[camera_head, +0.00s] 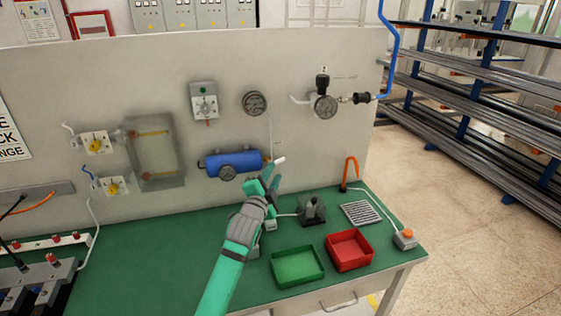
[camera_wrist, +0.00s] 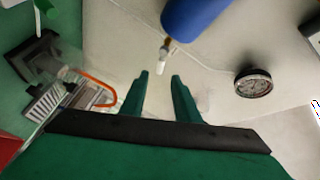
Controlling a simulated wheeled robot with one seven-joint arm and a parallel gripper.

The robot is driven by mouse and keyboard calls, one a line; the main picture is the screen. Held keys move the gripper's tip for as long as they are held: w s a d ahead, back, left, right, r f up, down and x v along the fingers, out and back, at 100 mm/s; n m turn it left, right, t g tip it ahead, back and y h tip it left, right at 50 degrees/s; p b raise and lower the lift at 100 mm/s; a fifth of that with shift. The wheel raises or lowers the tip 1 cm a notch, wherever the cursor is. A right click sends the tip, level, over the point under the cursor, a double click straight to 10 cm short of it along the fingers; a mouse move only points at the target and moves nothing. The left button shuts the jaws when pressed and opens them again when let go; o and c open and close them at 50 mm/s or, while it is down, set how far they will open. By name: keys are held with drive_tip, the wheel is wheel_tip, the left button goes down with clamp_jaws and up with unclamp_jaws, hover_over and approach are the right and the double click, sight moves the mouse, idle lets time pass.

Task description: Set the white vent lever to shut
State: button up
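The white vent lever (camera_head: 279,160) sticks out at the right end of the blue cylinder (camera_head: 230,164) on the upright panel. In the wrist view the lever's white tip (camera_wrist: 160,70) hangs from a brass fitting at the end of the blue cylinder (camera_wrist: 192,18). My gripper (camera_head: 268,178) is just below the lever in the head view. In the wrist view its two green fingers (camera_wrist: 160,80) are apart, with the lever's tip seen between and slightly beyond the fingertips. I see no contact. Nothing is held.
A round gauge (camera_head: 255,103) is above the cylinder; it also shows in the wrist view (camera_wrist: 253,83).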

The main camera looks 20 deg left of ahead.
sight(280, 161)
drive_tip(key=w, duration=0.9)
drive_tip(key=shift+w+a, duration=0.25)
drive_tip(key=shift+w, duration=0.05)
clamp_jaws()
